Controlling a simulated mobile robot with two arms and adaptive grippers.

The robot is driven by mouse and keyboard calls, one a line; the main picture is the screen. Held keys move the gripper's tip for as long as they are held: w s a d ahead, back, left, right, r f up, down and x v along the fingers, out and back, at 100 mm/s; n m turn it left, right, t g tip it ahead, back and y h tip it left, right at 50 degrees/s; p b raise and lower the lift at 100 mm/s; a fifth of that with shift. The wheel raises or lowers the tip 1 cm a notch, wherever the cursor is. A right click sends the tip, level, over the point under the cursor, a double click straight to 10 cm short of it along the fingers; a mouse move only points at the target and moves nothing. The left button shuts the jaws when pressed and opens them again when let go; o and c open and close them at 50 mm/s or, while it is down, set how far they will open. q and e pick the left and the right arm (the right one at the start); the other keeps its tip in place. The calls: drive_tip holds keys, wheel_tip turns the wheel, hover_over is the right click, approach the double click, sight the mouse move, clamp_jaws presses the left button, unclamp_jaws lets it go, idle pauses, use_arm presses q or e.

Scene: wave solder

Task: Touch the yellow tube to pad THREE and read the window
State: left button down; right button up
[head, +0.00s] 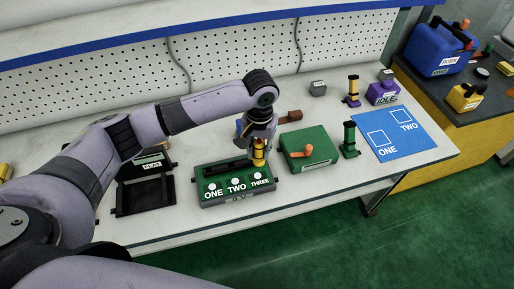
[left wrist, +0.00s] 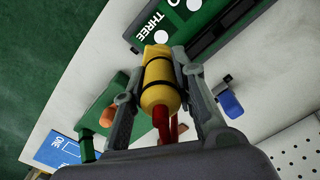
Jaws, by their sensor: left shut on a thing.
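My left gripper (head: 259,148) is shut on the yellow tube (head: 259,157), which has dark bands. The tube also shows between the fingers in the left wrist view (left wrist: 160,88). It points down at the right end of the green tester block (head: 209,198). Its lower tip is just by pad THREE (head: 257,176); I cannot tell whether they touch. Pads ONE (head: 212,187) and TWO (head: 235,181) are white discs to the left. A small window (head: 238,197) on the block's front shows lettering too small to read surely. My right gripper is not in view.
A green box with an orange knob (head: 308,149) and a green tube stand (head: 349,140) are to the right. Beyond them lies a blue mat (head: 391,150) marked ONE and TWO. A black tray (head: 146,202) is at left. A pegboard (head: 340,55) stands behind.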

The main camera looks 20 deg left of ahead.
sight(258, 163)
use_arm(q)
drive_tip(key=shift+s+a+r, duration=0.1)
drive_tip(key=shift+s+a, duration=0.15)
drive_tip(key=shift+s, duration=0.05)
drive_tip(key=shift+w+d+r+p, duration=0.1)
drive_tip(key=shift+p, duration=0.5)
drive_tip(key=shift+f, duration=0.25)
wheel_tip(258, 163, down, 5)
drive_tip(key=shift+f+b, duration=0.1)
drive_tip(key=shift+b, duration=0.6)
drive_tip(key=shift+f, duration=0.75)
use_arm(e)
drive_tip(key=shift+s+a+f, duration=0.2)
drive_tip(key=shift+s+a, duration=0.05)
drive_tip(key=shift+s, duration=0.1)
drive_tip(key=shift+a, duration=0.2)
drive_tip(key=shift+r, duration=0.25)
use_arm(q)
drive_tip(key=shift+p, duration=0.45)
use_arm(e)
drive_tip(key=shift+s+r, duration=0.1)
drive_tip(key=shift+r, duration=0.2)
